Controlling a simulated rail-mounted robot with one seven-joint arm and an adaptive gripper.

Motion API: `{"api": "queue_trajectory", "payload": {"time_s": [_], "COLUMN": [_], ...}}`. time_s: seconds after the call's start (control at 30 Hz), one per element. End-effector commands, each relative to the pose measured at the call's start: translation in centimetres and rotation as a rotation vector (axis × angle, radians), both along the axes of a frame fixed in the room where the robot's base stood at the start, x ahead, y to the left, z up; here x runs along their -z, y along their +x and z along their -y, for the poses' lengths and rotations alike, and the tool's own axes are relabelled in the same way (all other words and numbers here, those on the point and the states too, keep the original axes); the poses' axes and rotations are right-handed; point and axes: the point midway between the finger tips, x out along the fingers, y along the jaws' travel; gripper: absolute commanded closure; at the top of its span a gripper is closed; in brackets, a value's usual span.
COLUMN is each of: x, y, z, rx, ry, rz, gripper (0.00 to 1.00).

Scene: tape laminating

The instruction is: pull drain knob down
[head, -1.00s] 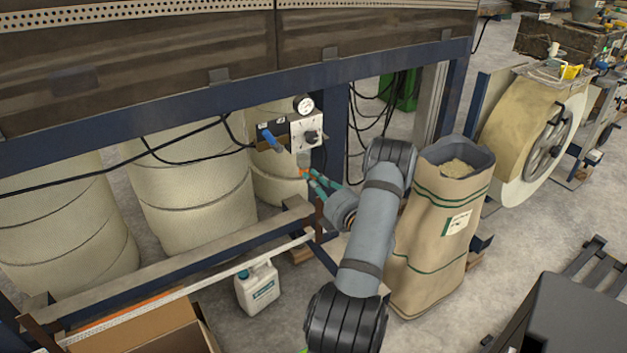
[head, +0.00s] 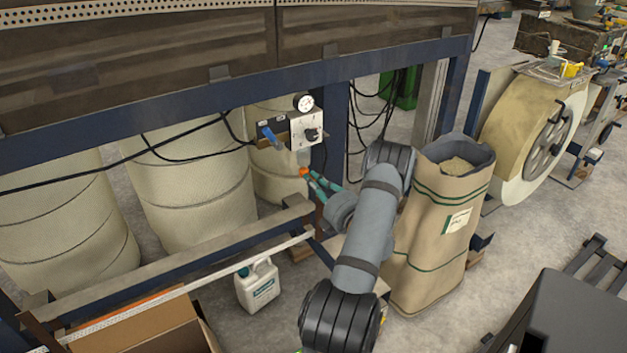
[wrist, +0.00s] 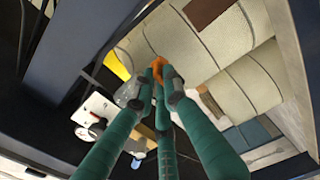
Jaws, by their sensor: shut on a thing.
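The drain knob (head: 304,171) is a small orange piece below a clear filter bowl (head: 303,157), under the white regulator box (head: 306,128) in the head view. My gripper (head: 311,177) reaches it from the lower right with its teal fingers. In the wrist view the fingers of my gripper (wrist: 159,72) come together on the orange knob (wrist: 157,64), which they partly hide. The clear bowl (wrist: 130,93) shows just left of the fingertips. The fingers are shut on the knob.
A round gauge (head: 303,102) and a blue-handled valve (head: 267,133) sit by the regulator. A blue frame post (head: 334,130) stands close on the right. A large paper bag (head: 435,240) stands right of my arm. Large beige drums (head: 195,195) are behind, and a white jug (head: 257,286) is below.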

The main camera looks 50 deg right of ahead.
Motion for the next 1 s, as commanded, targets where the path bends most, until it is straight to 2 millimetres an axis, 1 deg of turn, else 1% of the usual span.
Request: {"api": "queue_trajectory", "payload": {"time_s": [0.03, 0.07, 0.4, 0.67, 0.77, 0.87, 1.0], "x": [0.4, 0.4, 0.3, 0.3, 0.3, 0.3, 0.3], "y": [-0.1, -0.1, -0.1, -0.1, -0.7, -2.2, -4.9], "z": [-0.1, -0.1, -0.1, -0.1, -0.3, -0.7, -1.7], "rx": [0.000, 0.000, -0.001, 0.000, 0.000, 0.004, 0.006], "ry": [0.006, 0.006, 0.004, 0.003, 0.004, 0.005, 0.008], "rz": [-0.007, -0.007, -0.006, -0.005, -0.006, -0.005, -0.004], "gripper": [1.00, 0.88, 0.69, 0.69, 0.69, 0.69, 0.69]}}
